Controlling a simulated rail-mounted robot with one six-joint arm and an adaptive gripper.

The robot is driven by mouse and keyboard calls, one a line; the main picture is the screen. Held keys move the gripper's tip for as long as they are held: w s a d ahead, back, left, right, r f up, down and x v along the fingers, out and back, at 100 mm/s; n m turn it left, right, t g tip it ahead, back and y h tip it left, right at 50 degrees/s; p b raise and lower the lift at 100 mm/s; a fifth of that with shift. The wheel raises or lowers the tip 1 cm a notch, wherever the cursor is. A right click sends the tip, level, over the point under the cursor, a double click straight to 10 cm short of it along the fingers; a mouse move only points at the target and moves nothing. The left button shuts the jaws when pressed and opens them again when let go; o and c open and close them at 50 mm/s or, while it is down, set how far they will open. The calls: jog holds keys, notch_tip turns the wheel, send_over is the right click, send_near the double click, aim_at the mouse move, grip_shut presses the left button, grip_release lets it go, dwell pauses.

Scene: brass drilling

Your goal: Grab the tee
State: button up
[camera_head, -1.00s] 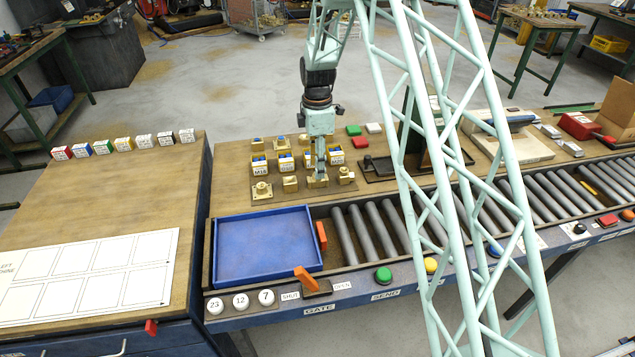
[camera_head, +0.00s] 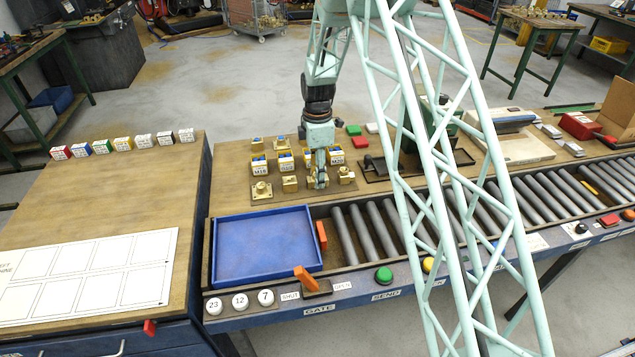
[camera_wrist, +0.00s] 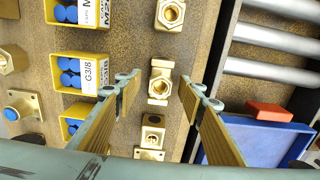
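A brass fitting that looks like the tee (camera_wrist: 160,80) stands on the wooden bench, its round threaded mouth facing up in the wrist view. My gripper (camera_wrist: 160,92) is open, one finger on each side of it with gaps on both sides, touching neither. In the head view my gripper (camera_head: 318,180) hangs down over this fitting in the front row and hides much of it. Another brass fitting (camera_wrist: 171,13) stands above it in the wrist view, and a smaller square one (camera_wrist: 152,131) below it.
Yellow boxes with blue caps (camera_wrist: 82,72) stand in a row close behind the fittings. A flanged brass piece (camera_head: 262,190) stands at the row's left end. A blue tray (camera_head: 225,262) and the roller conveyor (camera_head: 365,232) lie in front. An orange gate piece (camera_wrist: 268,111) stands between them.

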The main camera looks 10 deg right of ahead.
dwell(0.6)
jog(key=c, duration=1.2)
jog(key=shift+r+p, duration=0.35)
jog(key=shift+r, duration=1.4)
jog(key=s+d, duration=0.1)
jog(key=s, duration=0.4)
jog(key=s+d+r, duration=0.1)
jog(key=s, duration=0.9)
jog(key=shift+s+d+r+p, duration=0.2)
jog(key=shift+s+d+p, duration=0.1)
jog(key=shift+s+d, duration=0.1)
